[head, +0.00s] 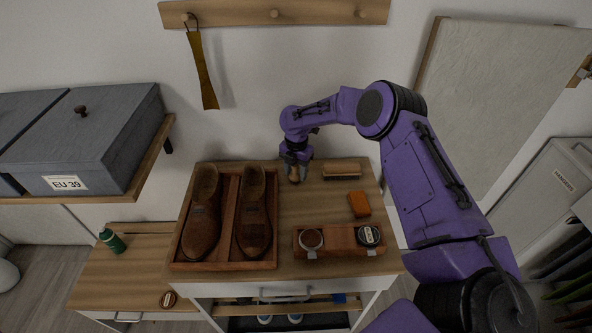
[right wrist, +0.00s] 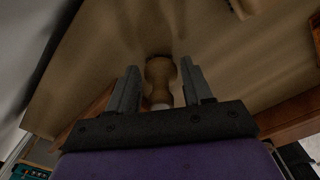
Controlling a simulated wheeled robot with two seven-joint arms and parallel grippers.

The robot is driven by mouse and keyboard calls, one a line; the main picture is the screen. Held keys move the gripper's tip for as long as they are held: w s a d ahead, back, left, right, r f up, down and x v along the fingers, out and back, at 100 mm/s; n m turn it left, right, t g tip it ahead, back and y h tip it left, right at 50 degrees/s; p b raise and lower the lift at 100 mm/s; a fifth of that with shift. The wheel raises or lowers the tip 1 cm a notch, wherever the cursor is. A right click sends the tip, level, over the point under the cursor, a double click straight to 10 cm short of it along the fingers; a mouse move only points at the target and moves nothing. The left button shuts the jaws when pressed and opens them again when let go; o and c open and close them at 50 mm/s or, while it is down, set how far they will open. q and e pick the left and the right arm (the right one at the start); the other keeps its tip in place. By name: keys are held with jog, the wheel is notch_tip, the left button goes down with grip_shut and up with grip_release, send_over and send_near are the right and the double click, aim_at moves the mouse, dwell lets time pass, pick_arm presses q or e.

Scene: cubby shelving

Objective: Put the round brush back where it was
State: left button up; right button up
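The round brush (right wrist: 160,75) shows in the right wrist view as a small turned wooden handle with a narrow waist and a pale end. In the head view a small brown part of it (head: 294,177) shows at the back middle of the cabinet top, just under my right gripper (head: 297,158). In the right wrist view the two fingers of my right gripper (right wrist: 161,88) stand on either side of the handle, with a visible gap on both sides. The gripper is open. The brush's bristles are hard to make out. My left gripper is not in view.
A tray (head: 223,265) with two brown shoes (head: 203,225) fills the left of the cabinet top (head: 295,215). A flat brush (head: 342,170), an orange block (head: 360,204) and a wooden holder (head: 340,235) with two round tins lie right. A peg rail (head: 273,13) hangs above.

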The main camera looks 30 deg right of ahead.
jog(key=shift+o, duration=0.6)
jog(key=shift+r, duration=0.15)
notch_tip(320, 180, up, 11)
jog(key=shift+d+r+b, duration=0.1)
jog(key=shift+r+b, duration=0.1)
jog(key=shift+b, duration=0.85)
jog(key=shift+r, duration=0.35)
